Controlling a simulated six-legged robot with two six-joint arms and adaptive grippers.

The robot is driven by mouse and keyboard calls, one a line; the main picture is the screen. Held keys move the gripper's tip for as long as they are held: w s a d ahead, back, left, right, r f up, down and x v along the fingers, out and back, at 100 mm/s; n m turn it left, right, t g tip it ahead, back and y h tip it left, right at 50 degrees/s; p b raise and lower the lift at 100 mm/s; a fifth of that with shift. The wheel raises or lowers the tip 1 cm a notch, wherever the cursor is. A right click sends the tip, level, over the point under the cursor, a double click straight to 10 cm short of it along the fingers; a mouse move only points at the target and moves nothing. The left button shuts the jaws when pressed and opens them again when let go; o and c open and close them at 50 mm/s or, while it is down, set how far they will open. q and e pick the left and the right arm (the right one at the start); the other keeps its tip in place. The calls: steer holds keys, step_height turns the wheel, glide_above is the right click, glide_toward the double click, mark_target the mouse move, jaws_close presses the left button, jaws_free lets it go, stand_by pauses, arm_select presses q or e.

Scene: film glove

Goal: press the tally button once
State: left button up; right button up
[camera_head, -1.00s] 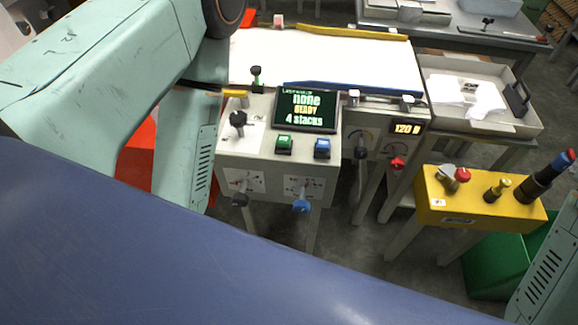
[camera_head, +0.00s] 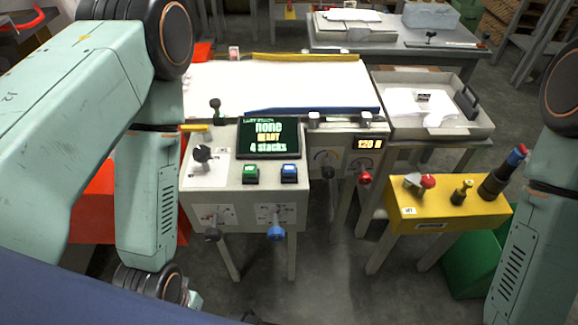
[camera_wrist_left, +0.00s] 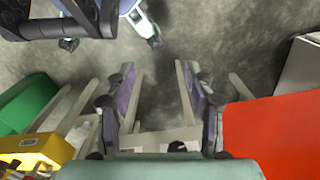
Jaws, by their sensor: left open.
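A pale control console (camera_head: 225,178) stands ahead of me with a screen (camera_head: 268,138) reading "none", "ready" and "4 stacks". Below the screen are a green button (camera_head: 250,173) and a blue button (camera_head: 289,172); their labels are too small to tell which is the tally. My left gripper (camera_wrist_left: 160,98) is open and empty in the left wrist view, with bare floor between its fingers. In the head view its arm hangs down left of the console, and the gripper is mostly hidden. My right arm shows at the right edge; its gripper is out of view.
Knobs (camera_head: 203,153) and levers (camera_head: 276,233) stick out of the console. A yellow box (camera_head: 440,212) with knobs stands to the right. A red surface (camera_head: 92,205) lies left, behind my left arm. The floor (camera_head: 325,275) before the console is clear.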

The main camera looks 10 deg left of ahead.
arm_select(q)
jaws_close()
stand_by(0.3)
stand_by(1.2)
